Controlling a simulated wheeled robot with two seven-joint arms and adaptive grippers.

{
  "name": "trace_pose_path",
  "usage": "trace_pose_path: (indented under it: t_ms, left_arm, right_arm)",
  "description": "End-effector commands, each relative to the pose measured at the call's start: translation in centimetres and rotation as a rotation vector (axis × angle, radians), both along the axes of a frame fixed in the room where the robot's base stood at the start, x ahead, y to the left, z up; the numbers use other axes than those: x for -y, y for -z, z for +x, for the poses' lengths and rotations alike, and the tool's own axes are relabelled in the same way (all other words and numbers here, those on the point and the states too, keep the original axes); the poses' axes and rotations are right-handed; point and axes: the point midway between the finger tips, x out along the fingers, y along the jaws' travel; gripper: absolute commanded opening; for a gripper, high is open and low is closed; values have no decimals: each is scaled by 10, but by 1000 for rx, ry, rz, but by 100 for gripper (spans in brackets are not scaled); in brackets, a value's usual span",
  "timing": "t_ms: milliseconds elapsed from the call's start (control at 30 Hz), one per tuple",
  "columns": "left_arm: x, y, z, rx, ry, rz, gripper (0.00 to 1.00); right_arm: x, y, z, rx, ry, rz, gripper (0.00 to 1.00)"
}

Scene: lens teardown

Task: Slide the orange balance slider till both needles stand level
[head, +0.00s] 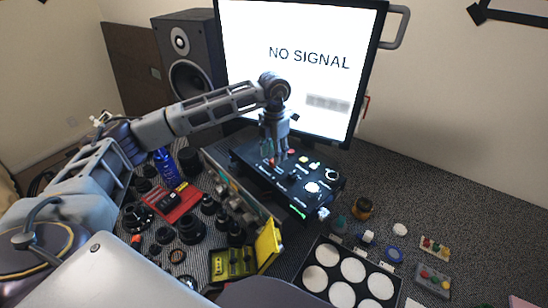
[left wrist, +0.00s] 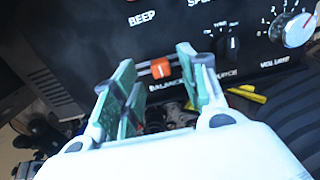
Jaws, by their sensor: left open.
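The orange balance slider (left wrist: 161,68) shows in the left wrist view, in a slot above the partly covered word BALANCE. It has a pale mark on its face. It sits on a black control box (head: 322,178), which stands in front of the monitor in the head view. My left gripper (head: 276,158) points down over this box. In the left wrist view my left gripper (left wrist: 157,63) is open, its green-padded fingers on either side of the slider with gaps showing. Whether a finger touches it I cannot tell. I cannot make out the needles. My right gripper is not in view.
A volume knob (left wrist: 292,29) and a smaller black knob (left wrist: 231,43) lie right of the slider. The monitor (head: 295,60) reads NO SIGNAL behind the box. A dark tray with white discs (head: 352,270) and a yellow-lidded case (head: 268,243) stand in front.

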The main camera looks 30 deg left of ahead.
Motion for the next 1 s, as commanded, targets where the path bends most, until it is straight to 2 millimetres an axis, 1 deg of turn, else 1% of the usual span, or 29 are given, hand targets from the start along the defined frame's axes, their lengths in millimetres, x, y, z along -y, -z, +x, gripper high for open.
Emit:
trace_pose_path:
  t_ms: [100, 300, 467, 667, 1000]
  left_arm:
    - [0, 13, 0, -1, -1, 0, 43]
    - [0, 26, 0, 0, -1, 0, 43]
    - [0, 29, 0, 0, 0, 0, 43]
    - [0, 29, 0, 0, 0, 0, 43]
    - [0, 29, 0, 1, 0, 0, 0]
  right_arm:
    - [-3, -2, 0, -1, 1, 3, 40]
    - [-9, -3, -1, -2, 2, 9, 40]
    - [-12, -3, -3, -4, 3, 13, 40]
    - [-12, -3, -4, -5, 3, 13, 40]
    - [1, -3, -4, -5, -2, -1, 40]
